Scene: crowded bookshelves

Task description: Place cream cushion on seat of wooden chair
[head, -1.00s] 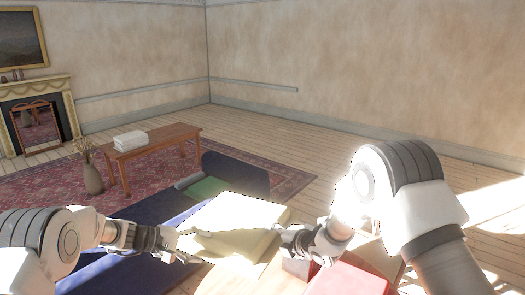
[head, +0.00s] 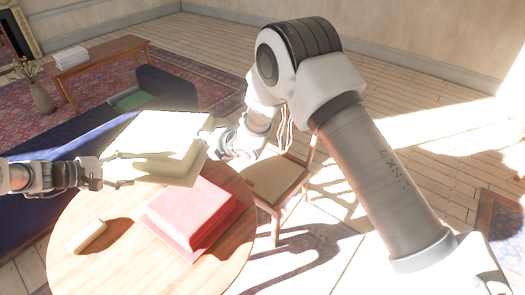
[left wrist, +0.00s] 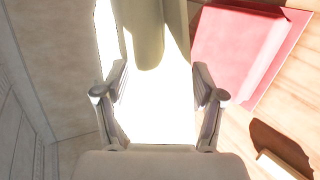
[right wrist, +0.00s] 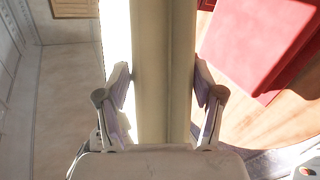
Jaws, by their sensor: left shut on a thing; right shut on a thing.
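The cream cushion (head: 165,137) is held up over the back of the round table, between my two grippers. My left gripper (head: 122,168) is shut on its left edge. In the left wrist view the cushion (left wrist: 150,35) shows beyond the fingers, with a glaring white area between them. My right gripper (head: 210,143) is shut on its right edge; in the right wrist view the cushion (right wrist: 163,75) fills the gap between the fingers. The wooden chair (head: 275,180) stands right of the table, its seat bare where visible; my right arm hides part of its back.
The round wooden table (head: 75,262) carries a red cushion-like block (head: 195,215) and a small cream block (head: 87,236). A blue sofa (head: 30,215) lies behind it at left. A wooden bench (head: 95,62) stands farther back. Sunlit floor right of the chair is clear.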

